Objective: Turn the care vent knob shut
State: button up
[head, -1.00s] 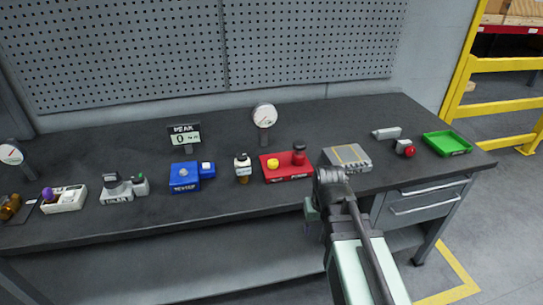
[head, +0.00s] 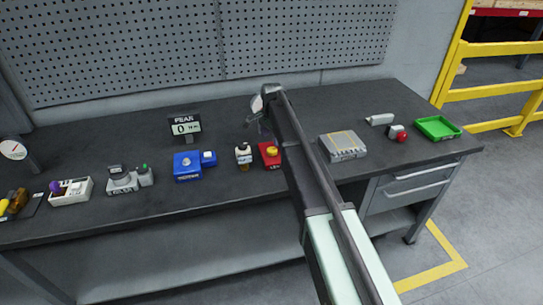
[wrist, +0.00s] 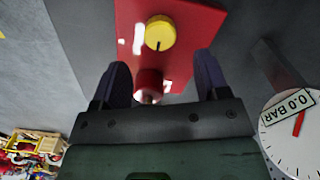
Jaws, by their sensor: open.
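A red block (head: 268,158) on the bench carries a round yellow knob (head: 272,151). In the wrist view the yellow knob (wrist: 160,33) has a dark pointer line and lies beyond my fingertips. A red, round-topped part (wrist: 149,82) of the same block appears between my fingers, nearer my palm; my arm hides it in the head view. I cannot read which control is the care vent knob. My gripper (wrist: 163,70) is open and empty, above the block; no contact is visible. In the head view my gripper (head: 258,118) is partly hidden.
A gauge (wrist: 297,128) marked 0.0 BAR stands beside the block. A small bottle (head: 243,155) and a blue unit (head: 188,164) are to its left. A grey box (head: 343,146) and a green tray (head: 438,127) are to the right. A display (head: 186,127) stands behind.

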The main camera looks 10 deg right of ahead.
aim_at(272, 149)
notch_tip(272, 149, down, 7)
jog(key=b, duration=0.4)
jog(key=shift+r+b, duration=0.2)
jog(key=shift+b, duration=0.15)
jog(key=shift+r, duration=0.15)
jog(key=shift+c, duration=0.3)
jog(key=c, duration=0.9)
jog(key=shift+o, duration=0.2)
